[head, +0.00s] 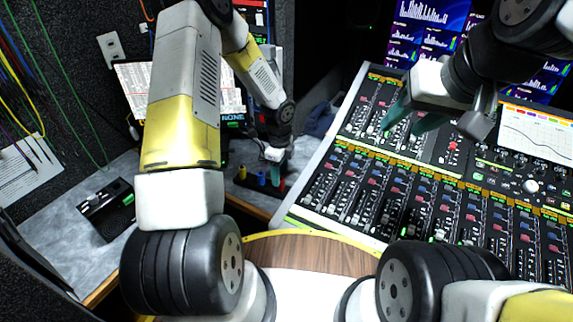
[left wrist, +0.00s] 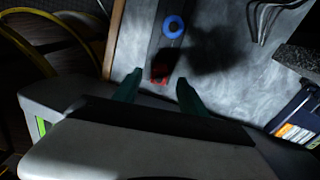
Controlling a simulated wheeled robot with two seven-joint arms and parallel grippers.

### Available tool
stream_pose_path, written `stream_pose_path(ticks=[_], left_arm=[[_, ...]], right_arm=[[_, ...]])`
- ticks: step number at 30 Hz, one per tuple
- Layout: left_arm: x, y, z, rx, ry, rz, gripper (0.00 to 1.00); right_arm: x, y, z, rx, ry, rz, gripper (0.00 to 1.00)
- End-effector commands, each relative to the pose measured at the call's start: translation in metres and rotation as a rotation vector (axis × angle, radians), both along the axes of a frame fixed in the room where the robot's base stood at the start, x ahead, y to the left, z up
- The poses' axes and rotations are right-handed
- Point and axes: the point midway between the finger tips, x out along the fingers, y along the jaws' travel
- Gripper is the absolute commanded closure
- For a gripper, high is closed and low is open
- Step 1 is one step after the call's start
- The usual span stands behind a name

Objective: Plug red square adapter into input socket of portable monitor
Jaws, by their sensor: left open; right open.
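The red adapter (head: 282,185) stands at the near end of a dark strip on the grey desk, beside a blue and a yellow one. In the left wrist view the red adapter (left wrist: 160,72) lies between and just beyond the fingertips, in shadow. My left gripper (head: 275,170) is open and close to it, pointing down; its two teal fingers (left wrist: 158,92) are apart with nothing held. My right gripper (head: 412,116) is open and empty above the mixing console.
The blue adapter (head: 261,178) and yellow adapter (head: 242,172) stand close by on the strip. The mixing console (head: 400,190) fills the right side. A black box (head: 108,208) lies on the left desk, with some bare desk around it. Cables hang at far left.

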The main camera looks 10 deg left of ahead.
Motion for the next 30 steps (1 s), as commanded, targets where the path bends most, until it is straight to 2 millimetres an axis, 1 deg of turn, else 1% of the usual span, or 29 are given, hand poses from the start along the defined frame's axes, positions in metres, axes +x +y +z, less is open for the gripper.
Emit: stream_pose_path(ticks=[1,3,6,9,15,16,20,21,23,24,30], left_arm=[[-0.002,-0.001,-0.01,0.001,0.005,-0.002,0.51],[-0.002,-0.002,-0.021,0.001,0.004,-0.001,0.51],[-0.001,-0.001,-0.033,0.001,0.002,0.0,0.51],[-0.001,-0.001,-0.039,0.001,0.001,0.001,0.51],[-0.001,-0.001,-0.039,0.001,0.0,0.002,0.51],[-0.001,-0.001,-0.039,0.001,0.0,0.002,0.53],[-0.001,-0.001,-0.039,0.001,0.0,0.002,0.78],[-0.001,-0.001,-0.039,0.001,0.0,0.002,0.86],[-0.001,-0.001,-0.039,0.001,0.0,0.002,0.98],[-0.001,-0.001,-0.039,0.001,0.0,0.002,1.0],[-0.001,-0.001,-0.039,0.001,0.0,0.002,1.0]], right_arm=[[0.0,0.0,0.0,0.0,0.0,0.0,0.56],[0.0,0.0,0.0,0.0,0.0,0.0,0.56],[0.0,0.0,0.0,0.0,0.0,0.0,0.56],[0.0,0.0,0.0,0.0,0.0,0.0,0.56],[0.0,0.0,0.0,0.0,0.0,0.0,0.56],[0.0,0.0,0.0,0.0,0.0,0.0,0.56],[0.0,0.0,0.0,0.0,0.0,0.0,0.56],[0.0,0.0,0.0,0.0,0.0,0.0,0.56],[0.0,0.0,0.0,0.0,0.0,0.0,0.56],[0.0,0.0,0.0,0.0,0.0,0.0,0.56],[0.0,0.0,0.0,0.0,0.0,0.0,0.56]])
